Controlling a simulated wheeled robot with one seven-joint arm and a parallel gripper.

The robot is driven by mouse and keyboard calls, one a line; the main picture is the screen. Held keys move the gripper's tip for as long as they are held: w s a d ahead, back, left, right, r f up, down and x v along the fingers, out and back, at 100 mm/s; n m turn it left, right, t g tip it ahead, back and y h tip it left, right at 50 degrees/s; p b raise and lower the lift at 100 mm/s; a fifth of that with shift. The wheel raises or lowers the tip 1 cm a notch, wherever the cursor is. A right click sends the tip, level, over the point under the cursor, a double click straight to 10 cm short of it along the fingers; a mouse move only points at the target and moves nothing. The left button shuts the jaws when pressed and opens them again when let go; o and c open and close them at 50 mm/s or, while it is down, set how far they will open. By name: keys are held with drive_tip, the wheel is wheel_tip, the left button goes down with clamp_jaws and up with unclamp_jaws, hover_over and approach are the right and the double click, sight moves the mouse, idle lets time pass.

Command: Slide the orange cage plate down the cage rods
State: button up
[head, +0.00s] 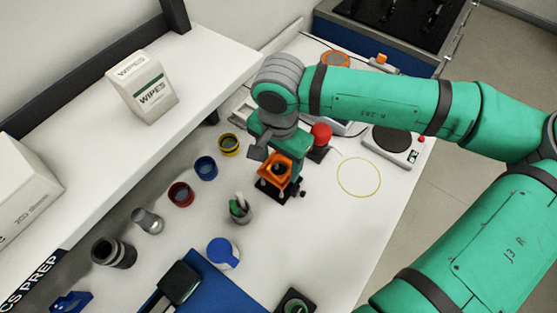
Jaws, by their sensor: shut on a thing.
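The orange cage plate (266,171) is a square frame with a dark centre, in the middle of the head view. It looks tilted and sits above a black base (279,193) on the white bench. My gripper (271,155) points down from the arm and is shut on the orange plate at its upper side. The cage rods cannot be made out clearly; the plate and my gripper cover that spot. I cannot tell whether the plate is around the rods or only above them.
A red ball-topped object (321,134) stands close right of my gripper. Yellow (229,145), blue (205,168) and red (180,194) rings lie to the left, and a cup of tools (240,208) is in front. A yellow circle (358,177) marks clear bench at right.

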drive_tip(key=shift+f, duration=0.3)
idle(0.5)
drive_tip(key=shift+f, duration=0.55)
drive_tip(key=shift+s+f, duration=0.1)
drive_tip(key=shift+f, duration=0.85)
idle(1.2)
drive_tip(key=shift+r, duration=0.2)
drive_tip(key=shift+r, duration=1.6)
drive_tip(key=shift+f, duration=1.7)
idle(1.1)
